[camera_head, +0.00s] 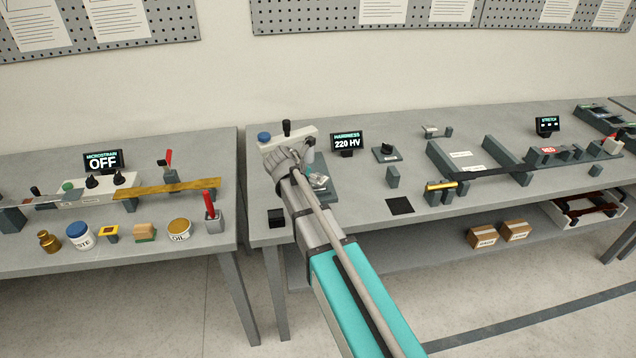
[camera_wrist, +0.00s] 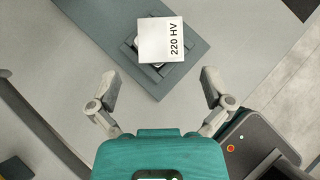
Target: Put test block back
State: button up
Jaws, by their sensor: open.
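The test block is a white square labelled "220 HV" (camera_wrist: 161,40). In the wrist view it lies on a small dark grey support (camera_wrist: 152,72) on a darker grey plate (camera_wrist: 190,28). My gripper (camera_wrist: 160,88) is open and empty, its two fingers spread left and right, short of the block in that view. In the head view the block (camera_head: 318,182) shows small, just right of the end of my arm. My gripper is mostly hidden there behind my arm. The hardness display (camera_head: 347,141) reads 220 HV.
A white device with a blue knob (camera_head: 265,137) stands beside my arm's end. A black block (camera_head: 276,217) and a flat black square (camera_head: 399,206) lie near the front edge.

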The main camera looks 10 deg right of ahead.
jog(key=shift+b+x, duration=1.85)
jog(key=shift+x, duration=0.75)
jog(key=c, duration=1.2)
jog(key=shift+o, duration=0.2)
jog(key=shift+r, duration=0.15)
notch_tip(320, 180, up, 3)
jog(key=p, duration=0.3)
jog(key=s+a+r+p, duration=0.4)
jog(key=s+r+p, duration=0.5)
jog(key=s, duration=0.4)
jog(key=shift+s+r+p, duration=0.25)
jog(key=shift+r+p, duration=0.15)
jog(key=shift+p, duration=0.15)
